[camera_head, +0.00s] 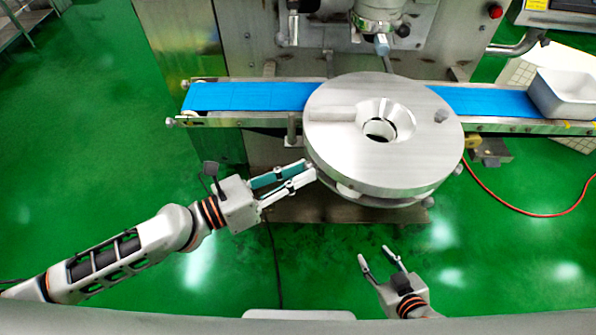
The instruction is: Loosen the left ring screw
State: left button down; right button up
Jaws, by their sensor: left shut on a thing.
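The round metal ring assembly (335,150) sits in front of the conveyor, with a funnel-shaped hole (385,122) in its top. My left gripper (311,171) reaches in from the left, with its fingertips at the ring's lower left rim. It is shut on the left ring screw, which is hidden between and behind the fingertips. My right gripper (377,253) is open and empty, low in front of the ring and apart from it.
A blue conveyor belt (240,96) runs behind and beneath the ring. A white bin (565,95) stands at its right end. The machine body (255,40) rises behind. A red hose (520,212) lies on the green floor at right. The space around my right gripper is free.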

pick_arm(q)
jog(key=c, duration=1.9)
grip_release()
jog(key=shift+a, duration=0.1)
jog(key=shift+v, duration=5.9)
